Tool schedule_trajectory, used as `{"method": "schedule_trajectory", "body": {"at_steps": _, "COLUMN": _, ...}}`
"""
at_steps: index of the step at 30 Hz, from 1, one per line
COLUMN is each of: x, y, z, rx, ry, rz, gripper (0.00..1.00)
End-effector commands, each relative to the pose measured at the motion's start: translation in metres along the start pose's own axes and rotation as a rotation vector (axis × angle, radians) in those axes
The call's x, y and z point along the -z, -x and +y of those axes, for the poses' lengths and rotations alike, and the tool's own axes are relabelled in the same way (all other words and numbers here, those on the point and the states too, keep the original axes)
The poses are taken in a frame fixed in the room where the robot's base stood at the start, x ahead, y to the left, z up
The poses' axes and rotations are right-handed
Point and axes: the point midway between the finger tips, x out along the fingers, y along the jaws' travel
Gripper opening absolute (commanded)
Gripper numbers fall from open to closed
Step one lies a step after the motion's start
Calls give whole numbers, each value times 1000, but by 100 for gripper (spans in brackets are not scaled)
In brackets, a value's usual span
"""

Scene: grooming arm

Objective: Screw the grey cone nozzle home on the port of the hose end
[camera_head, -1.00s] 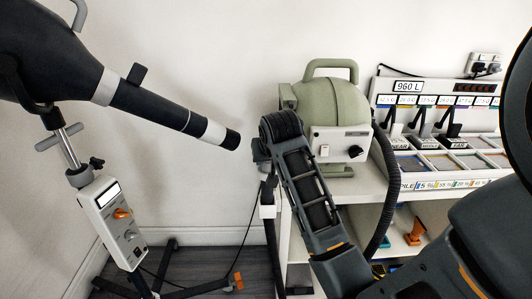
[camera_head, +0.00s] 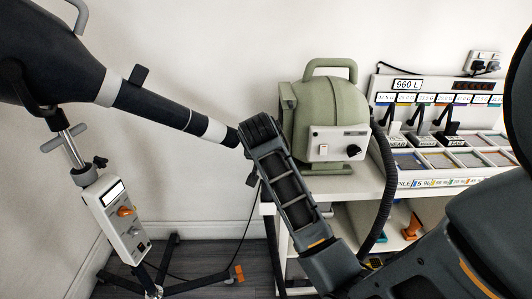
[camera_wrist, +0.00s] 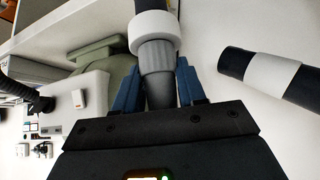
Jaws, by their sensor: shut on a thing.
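In the wrist view the grey cone nozzle (camera_wrist: 157,86) sits between the blue fingers of my gripper (camera_wrist: 158,97), which is shut on it. Its wide end meets the white collar (camera_wrist: 153,32) on the dark hose end (camera_wrist: 149,5). Nozzle and hose end look roughly in line. I cannot tell how deep the nozzle sits on the port, as the threads are hidden. In the head view my own arm covers the nozzle and the hose end.
A stand dryer's dark tube with a white band (camera_head: 216,131) points at my arm from the left; it shows right of my gripper in the wrist view (camera_wrist: 272,72). A green blower (camera_head: 325,115) with a black hose (camera_head: 386,185) stands on the white cart (camera_head: 355,185).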

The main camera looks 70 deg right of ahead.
Motion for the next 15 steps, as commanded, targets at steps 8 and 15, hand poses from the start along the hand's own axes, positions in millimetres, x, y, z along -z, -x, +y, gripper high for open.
{"method": "schedule_trajectory", "body": {"at_steps": 8, "x": -1, "y": -1, "z": 0, "rx": -85, "ry": -98, "rz": -2, "gripper": 0}}
{"method": "schedule_trajectory", "body": {"at_steps": 15, "x": -1, "y": -1, "z": 1, "rx": -86, "ry": -99, "rz": -2, "gripper": 0}}
